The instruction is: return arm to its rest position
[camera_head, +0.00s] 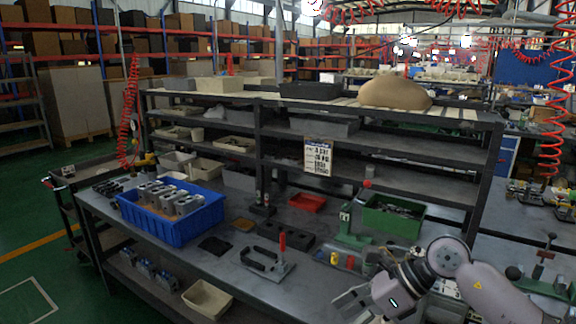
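My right arm comes in from the lower right. Its gripper (350,304) is over the front right part of the workbench (222,262), with its fingers spread apart and no object visible between them. My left gripper is not in view. A blue crate (172,228) holding several grey metal valve blocks (184,203) stands at the left of the bench, well away from the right gripper.
A fixture with a red-handled clamp (268,262) stands left of my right gripper. A green press (352,225) and green bin (393,217) stand behind it. A dark shelf rack (420,152) rises along the bench's back. A beige bin (207,300) sits on the lower shelf.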

